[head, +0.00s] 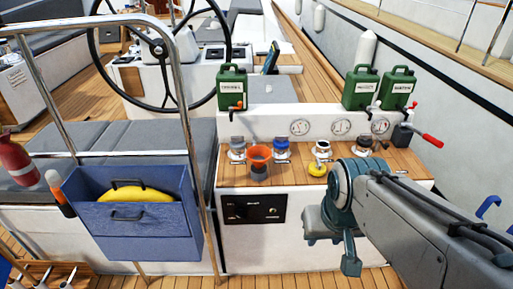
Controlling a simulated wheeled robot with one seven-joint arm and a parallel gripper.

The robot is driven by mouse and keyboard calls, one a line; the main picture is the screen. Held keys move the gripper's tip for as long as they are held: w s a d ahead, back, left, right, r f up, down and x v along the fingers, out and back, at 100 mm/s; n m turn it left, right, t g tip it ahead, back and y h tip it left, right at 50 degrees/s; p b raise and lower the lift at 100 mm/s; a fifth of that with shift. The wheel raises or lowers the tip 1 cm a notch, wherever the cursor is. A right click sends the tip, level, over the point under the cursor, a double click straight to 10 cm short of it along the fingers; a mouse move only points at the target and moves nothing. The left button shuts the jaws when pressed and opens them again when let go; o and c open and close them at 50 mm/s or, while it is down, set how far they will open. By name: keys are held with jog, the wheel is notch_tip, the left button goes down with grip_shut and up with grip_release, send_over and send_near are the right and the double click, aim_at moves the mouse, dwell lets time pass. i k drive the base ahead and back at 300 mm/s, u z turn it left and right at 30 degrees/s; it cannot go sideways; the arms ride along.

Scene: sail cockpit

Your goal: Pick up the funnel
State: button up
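The orange funnel (259,153) stands wide end up on the wooden counter (290,176), left of its middle. A dark grey piece shows beneath its cone; I cannot tell whether it is the funnel's lower part or a separate holder. My arm reaches in from the right, and my gripper (350,264) hangs low in front of the counter, right of the funnel and apart from it. The fingers are too small and turned to show whether they are open or shut. I see nothing clearly held in it.
Capped fillers, one blue (281,149), line the counter's back. A yellow cap (317,169) lies right of the funnel. Green cans (232,88) stand on the ledge behind. A metal rail (190,120) and blue box (140,215) stand left. A red-handled lever (428,138) is right.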

aim_at(259, 155)
jog(key=z, duration=1.15)
jog(key=i, duration=0.75)
jog(key=u, duration=2.3)
